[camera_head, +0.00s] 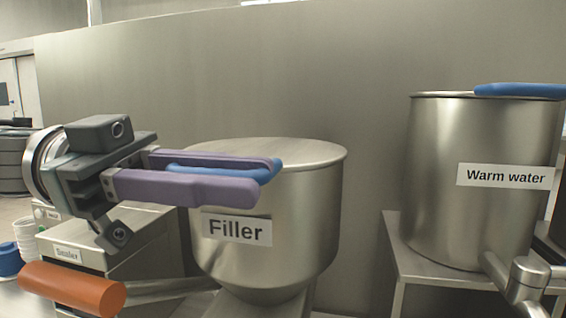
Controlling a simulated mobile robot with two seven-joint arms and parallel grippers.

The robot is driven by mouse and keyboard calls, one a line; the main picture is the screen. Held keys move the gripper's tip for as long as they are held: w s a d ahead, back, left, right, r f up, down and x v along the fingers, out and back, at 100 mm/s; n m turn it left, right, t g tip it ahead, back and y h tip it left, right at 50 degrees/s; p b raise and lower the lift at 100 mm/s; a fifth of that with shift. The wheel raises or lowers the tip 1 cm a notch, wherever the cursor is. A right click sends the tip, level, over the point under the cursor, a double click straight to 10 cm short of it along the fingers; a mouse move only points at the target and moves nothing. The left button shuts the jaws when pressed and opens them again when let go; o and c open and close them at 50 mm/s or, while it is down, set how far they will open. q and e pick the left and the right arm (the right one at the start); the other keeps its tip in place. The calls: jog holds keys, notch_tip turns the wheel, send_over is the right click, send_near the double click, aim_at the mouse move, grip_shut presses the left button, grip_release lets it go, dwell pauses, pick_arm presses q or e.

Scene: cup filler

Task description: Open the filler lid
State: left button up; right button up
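The filler (305,225) is a steel, round-bottomed vessel with a "Filler" label, standing in the middle of the head view. Its flat steel lid (305,152) lies level on the rim, closed. A blue handle (268,174) shows at the lid's left side, largely hidden by my gripper. My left gripper (270,172) comes in from the left with its two purple fingers around the blue handle. The fingers lie close to it, but I cannot tell whether they are clamped on it. My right gripper is not in view.
A steel "Warm water" pot (465,215) with a blue handle (520,91) stands on a metal stand (400,255) at right. An orange lever grip (72,288) sits below my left gripper. A labelled box (120,245) and cups (25,232) are at left. A grey wall stands behind.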

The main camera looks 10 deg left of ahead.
pick_arm(q)
jog(key=shift+c, duration=0.4)
grip_shut()
dwell(0.9)
